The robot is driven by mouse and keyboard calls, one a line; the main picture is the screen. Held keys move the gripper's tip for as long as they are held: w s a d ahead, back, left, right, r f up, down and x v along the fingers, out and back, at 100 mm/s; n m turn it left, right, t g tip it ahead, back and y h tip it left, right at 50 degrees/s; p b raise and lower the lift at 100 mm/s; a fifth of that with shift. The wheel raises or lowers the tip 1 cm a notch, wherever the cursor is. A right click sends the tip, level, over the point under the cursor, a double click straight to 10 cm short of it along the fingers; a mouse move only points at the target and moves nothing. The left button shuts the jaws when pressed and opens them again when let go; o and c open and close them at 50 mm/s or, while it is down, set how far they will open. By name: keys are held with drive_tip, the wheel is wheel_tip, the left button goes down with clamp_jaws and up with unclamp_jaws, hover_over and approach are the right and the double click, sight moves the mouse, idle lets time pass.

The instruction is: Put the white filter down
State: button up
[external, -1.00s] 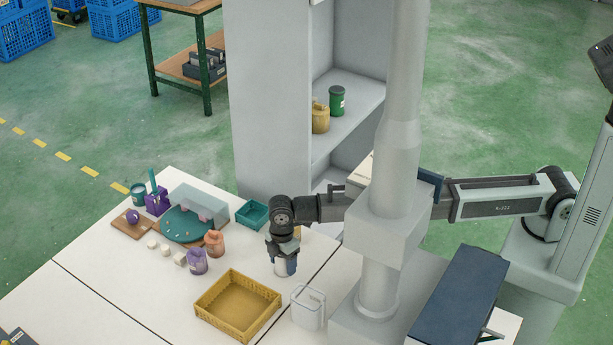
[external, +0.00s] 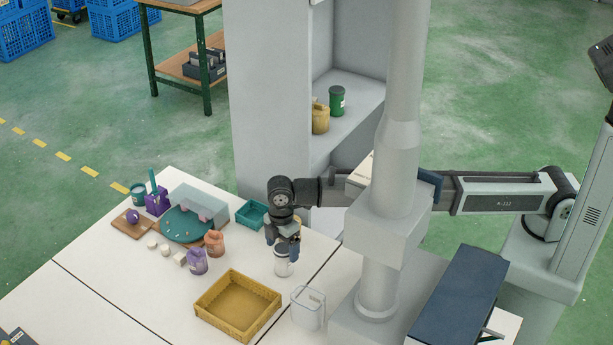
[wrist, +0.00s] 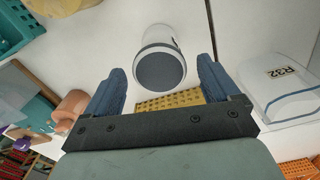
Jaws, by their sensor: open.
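The white filter (external: 283,267) is a white cylinder standing upright on the white table, behind the yellow crate. In the wrist view the white filter (wrist: 172,38) shows its round dark grey end, between and beyond my two blue fingers. My gripper (external: 283,240) is just above the filter, pointing down. In the wrist view my gripper (wrist: 158,82) is open, with a finger on either side and a visible gap to the filter. Nothing is held. The filter's upper end is partly hidden by the fingers in the external view.
Purple (external: 197,262) and orange (external: 214,244) bottles are to the left. A teal bin (external: 243,220) is behind.

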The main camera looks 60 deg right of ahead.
wheel_tip(320, 180, up, 6)
drive_tip(key=shift+f, duration=0.1)
idle(0.4)
